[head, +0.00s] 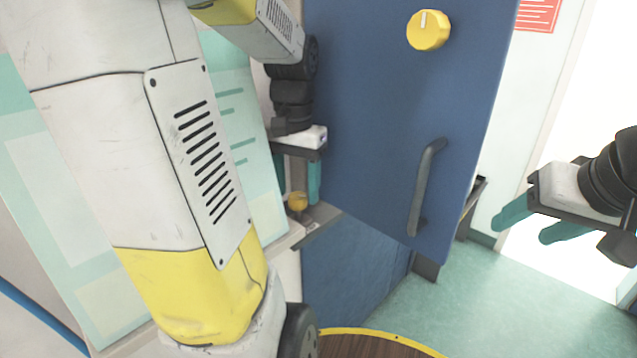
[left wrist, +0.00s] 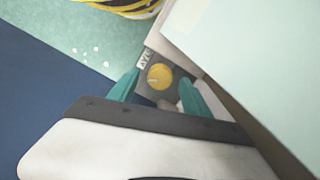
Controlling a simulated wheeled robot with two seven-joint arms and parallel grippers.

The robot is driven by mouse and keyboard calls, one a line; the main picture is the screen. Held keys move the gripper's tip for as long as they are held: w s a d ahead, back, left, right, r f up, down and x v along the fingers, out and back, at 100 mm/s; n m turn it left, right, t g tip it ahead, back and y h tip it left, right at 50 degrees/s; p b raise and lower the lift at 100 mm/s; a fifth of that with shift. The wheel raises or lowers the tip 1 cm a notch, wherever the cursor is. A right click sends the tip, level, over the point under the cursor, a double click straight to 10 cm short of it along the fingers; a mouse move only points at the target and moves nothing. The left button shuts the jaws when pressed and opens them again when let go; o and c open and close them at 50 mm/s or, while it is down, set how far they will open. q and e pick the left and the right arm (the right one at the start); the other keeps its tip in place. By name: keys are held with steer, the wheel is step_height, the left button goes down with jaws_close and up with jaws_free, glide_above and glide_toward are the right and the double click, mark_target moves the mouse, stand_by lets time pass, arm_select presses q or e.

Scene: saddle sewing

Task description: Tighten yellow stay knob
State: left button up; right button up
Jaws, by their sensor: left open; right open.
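The small yellow stay knob (head: 298,201) sits on a grey bracket (head: 316,216) low beside the blue door. In the left wrist view the knob (left wrist: 159,76) is round and lies between the teal fingertips. My left gripper (head: 300,180) is open and points down, with its fingers just above and around the knob's sides; I cannot tell whether they touch it. It also shows in the left wrist view (left wrist: 160,88). My right gripper (head: 530,222) is open and empty at the right, away from the knob.
The blue door (head: 365,110) stands open, with a larger yellow dial (head: 428,30) and a grey handle (head: 427,187). A pale wall panel (head: 248,130) is close to the left gripper. The green floor (head: 490,300) is clear at lower right. A round brown top (head: 365,345) is at the bottom.

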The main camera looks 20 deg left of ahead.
arm_select(q)
steer(key=shift+f, duration=0.5)
jaws_close()
steer(key=m, duration=0.4)
steer(key=shift+m, duration=0.3)
jaws_free()
steer(key=shift+r, duration=0.1)
